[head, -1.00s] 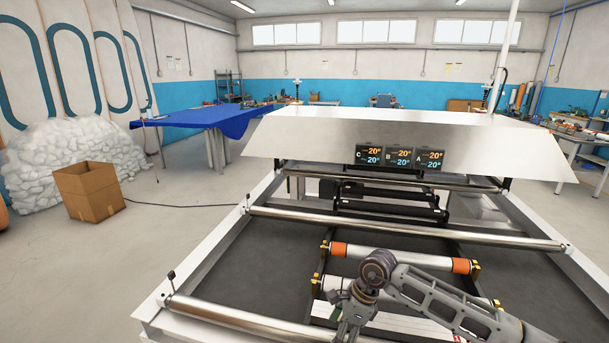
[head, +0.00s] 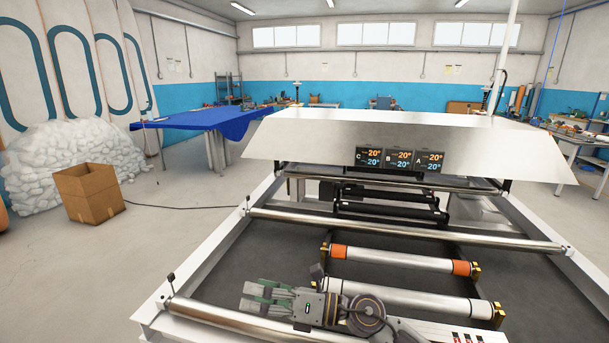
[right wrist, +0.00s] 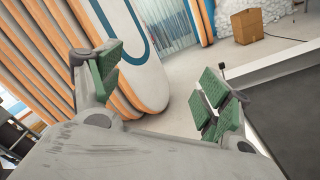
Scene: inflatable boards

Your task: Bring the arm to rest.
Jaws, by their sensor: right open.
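My right gripper (head: 264,300) is in the head view at the lower middle, pointing left above the front roller and the dark bed of the machine. Its green-padded fingers are apart and nothing is between them. In the right wrist view the open fingers (right wrist: 162,85) show with boards and floor beyond them. My right arm comes in from the bottom right of the head view. My left gripper is not in the head view.
The machine has a front steel roller (head: 235,322), a roller with orange ends (head: 400,259) and a metal hood (head: 400,135) with displays. A cardboard box (head: 90,192) stands on the floor at left. Striped boards (right wrist: 140,65) stand near the wrist. The floor between is open.

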